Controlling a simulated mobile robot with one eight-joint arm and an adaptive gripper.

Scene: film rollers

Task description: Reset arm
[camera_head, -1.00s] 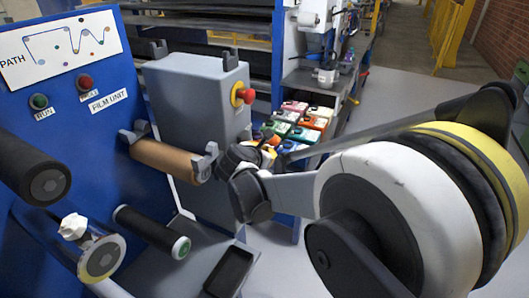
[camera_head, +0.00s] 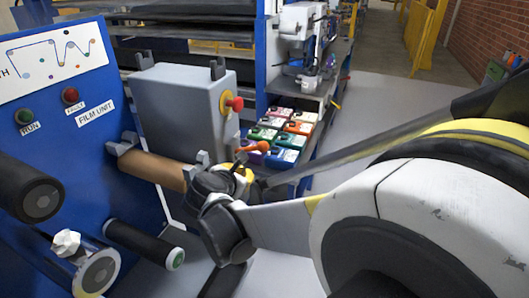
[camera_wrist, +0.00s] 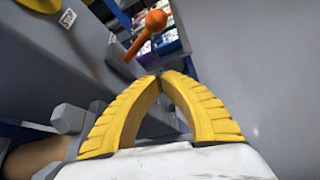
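My gripper (camera_wrist: 172,75) has two yellow ribbed fingers whose tips meet, with nothing between them. In the head view only a small yellow part of my gripper (camera_head: 240,170) shows behind my dark wrist joints; its fingertips are hidden. An orange ball-ended handle (camera_wrist: 148,30) stands just beyond the fingertips in the wrist view, apart from them as far as I can tell. The same handle (camera_head: 253,147) shows in the head view. My arm reaches in from the right.
A brown roller (camera_head: 153,170) sits in brackets on the blue film unit (camera_head: 130,215), close to my wrist. A grey box (camera_head: 175,105) carries a red knob. Coloured containers (camera_head: 285,135) stand behind. Floor (camera_head: 400,90) is open beyond.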

